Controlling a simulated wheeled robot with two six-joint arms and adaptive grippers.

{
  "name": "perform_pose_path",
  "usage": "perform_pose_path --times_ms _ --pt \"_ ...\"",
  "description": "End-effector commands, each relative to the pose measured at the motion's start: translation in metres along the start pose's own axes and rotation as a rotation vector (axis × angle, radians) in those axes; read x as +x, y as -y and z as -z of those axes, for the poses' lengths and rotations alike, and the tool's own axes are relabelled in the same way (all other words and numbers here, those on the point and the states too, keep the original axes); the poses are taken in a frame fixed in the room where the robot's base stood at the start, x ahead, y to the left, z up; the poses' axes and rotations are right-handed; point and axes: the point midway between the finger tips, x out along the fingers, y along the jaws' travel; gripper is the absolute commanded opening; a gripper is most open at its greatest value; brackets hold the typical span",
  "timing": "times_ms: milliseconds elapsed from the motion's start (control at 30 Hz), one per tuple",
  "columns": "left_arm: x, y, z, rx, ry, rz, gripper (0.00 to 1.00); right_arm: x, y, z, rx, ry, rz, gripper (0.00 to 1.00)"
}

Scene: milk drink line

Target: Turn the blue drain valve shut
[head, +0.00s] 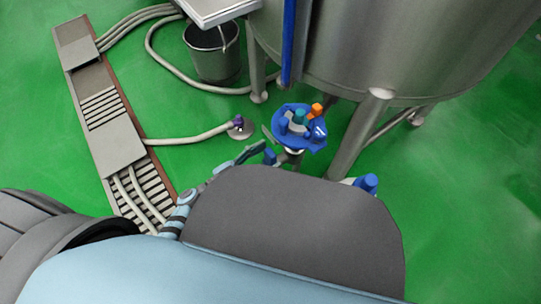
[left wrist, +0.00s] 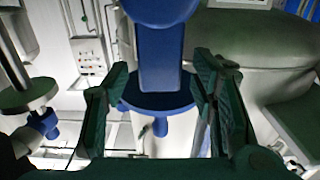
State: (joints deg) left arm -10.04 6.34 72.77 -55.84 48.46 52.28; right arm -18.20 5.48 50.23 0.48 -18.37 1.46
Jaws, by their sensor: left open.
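In the left wrist view a blue handle (left wrist: 160,65) stands upright between the open fingers of my left gripper (left wrist: 160,82), with a gap on each side. A blue disc (left wrist: 155,103) shows behind the handle, between the fingers. Contact with the fingers cannot be made out. My right gripper does not show.
The steel tank (head: 400,45) and its leg (head: 360,130) stand close behind and right of the valve. A hose (head: 190,138) ends at a floor fitting (head: 240,130) on the left. A dark bucket (head: 213,55) stands farther back. The green floor at right is clear.

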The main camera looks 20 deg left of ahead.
Motion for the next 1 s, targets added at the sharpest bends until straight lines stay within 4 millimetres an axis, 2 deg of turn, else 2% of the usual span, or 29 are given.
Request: perform_pose_path --times_ms 133,367,467,700,1000 --pt "0.017 0.0 -0.001 -0.001 -0.001 0.0 0.52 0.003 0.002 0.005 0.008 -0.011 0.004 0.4" --pt "0.019 0.0 0.0 -0.001 0.001 0.001 0.52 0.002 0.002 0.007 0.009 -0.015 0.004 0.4" --pt "0.019 0.0 0.0 -0.001 0.001 0.001 0.39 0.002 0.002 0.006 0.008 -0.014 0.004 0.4" --pt "0.018 0.0 0.0 -0.001 0.001 0.001 0.0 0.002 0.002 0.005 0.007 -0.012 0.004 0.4" --pt "0.019 -0.001 0.0 0.006 0.001 -0.001 0.0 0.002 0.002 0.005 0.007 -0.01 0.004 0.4"
